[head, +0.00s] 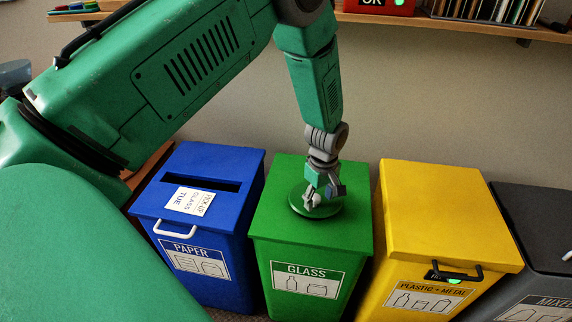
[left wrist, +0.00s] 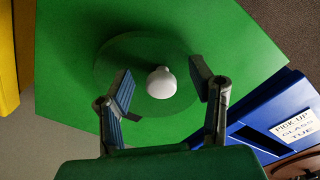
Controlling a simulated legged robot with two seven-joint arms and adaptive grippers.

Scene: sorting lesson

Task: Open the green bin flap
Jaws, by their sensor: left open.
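The green bin (head: 300,257) stands in the middle of the head view, with a "GLASS" label on its front. A round green flap (head: 295,197) is set in its top and lies flat. A white round knob (left wrist: 161,83) stands on the flap (left wrist: 112,58). My left gripper (head: 322,197) is over the flap, pointing down. In the left wrist view its two fingers (left wrist: 163,92) are open, one on each side of the knob, with gaps between them and it. I cannot tell the exact height of the fingertips over the flap. My right gripper is not in view.
A blue "PAPER" bin (head: 222,167) with a slot and handle stands close on the left. A yellow bin (head: 440,215) stands close on the right, then a dark grey bin (head: 540,225). A shelf (head: 465,24) runs along the wall behind.

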